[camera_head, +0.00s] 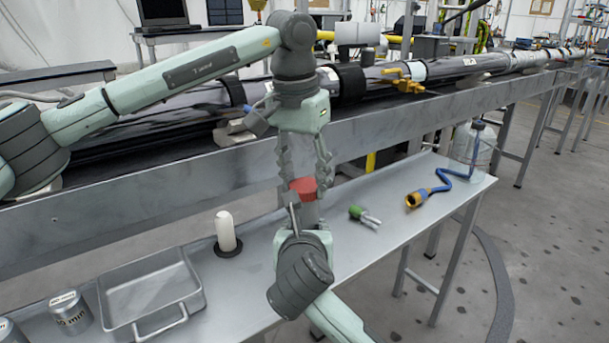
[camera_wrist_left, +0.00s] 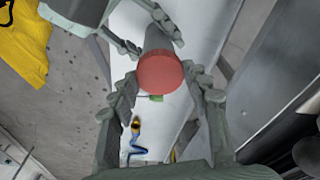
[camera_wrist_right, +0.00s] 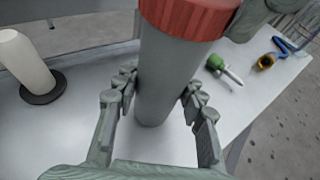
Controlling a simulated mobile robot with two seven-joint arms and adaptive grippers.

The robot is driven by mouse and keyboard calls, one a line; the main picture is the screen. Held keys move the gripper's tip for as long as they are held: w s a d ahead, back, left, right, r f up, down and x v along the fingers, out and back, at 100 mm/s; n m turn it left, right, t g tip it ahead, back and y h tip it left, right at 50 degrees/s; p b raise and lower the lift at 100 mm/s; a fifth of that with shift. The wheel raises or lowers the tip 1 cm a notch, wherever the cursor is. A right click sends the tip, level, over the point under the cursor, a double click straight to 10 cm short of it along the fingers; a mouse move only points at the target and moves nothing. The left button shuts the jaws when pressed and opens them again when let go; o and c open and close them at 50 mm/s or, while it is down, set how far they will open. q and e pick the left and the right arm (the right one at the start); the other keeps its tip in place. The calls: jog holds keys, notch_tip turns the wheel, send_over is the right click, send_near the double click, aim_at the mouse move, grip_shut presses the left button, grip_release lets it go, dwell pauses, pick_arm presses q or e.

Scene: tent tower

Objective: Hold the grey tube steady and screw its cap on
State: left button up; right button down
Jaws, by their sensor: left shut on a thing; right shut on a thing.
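The grey tube (camera_head: 309,213) stands roughly upright above the table, and the right wrist view shows its long body (camera_wrist_right: 166,78). The red ribbed cap (camera_head: 303,187) sits at its top end; it also shows in the left wrist view (camera_wrist_left: 160,73). I cannot tell how far it is threaded. My left gripper (camera_head: 304,178) reaches down from above, its fingers shut on opposite sides of the cap. My right gripper (camera_head: 306,217) comes from below and in front, its fingers shut on the tube's body under the cap. The tube's lower end is partly hidden by my right gripper.
On the metal table (camera_head: 355,262) are a white cylinder on a dark round base (camera_head: 226,232), an empty tray (camera_head: 150,290), cans (camera_head: 70,312), a green-handled tool (camera_head: 364,216) and a blue cable with a yellow connector (camera_head: 440,188). A steel beam with black pipe runs behind.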

pick_arm(q)
jog(key=shift+f, duration=0.55)
jog(key=m, duration=0.3)
dwell(0.5)
jog(key=o, duration=0.8)
jog(key=shift+r, duration=0.1)
jog(key=shift+r, duration=2.2)
jog(key=shift+c, duration=0.5)
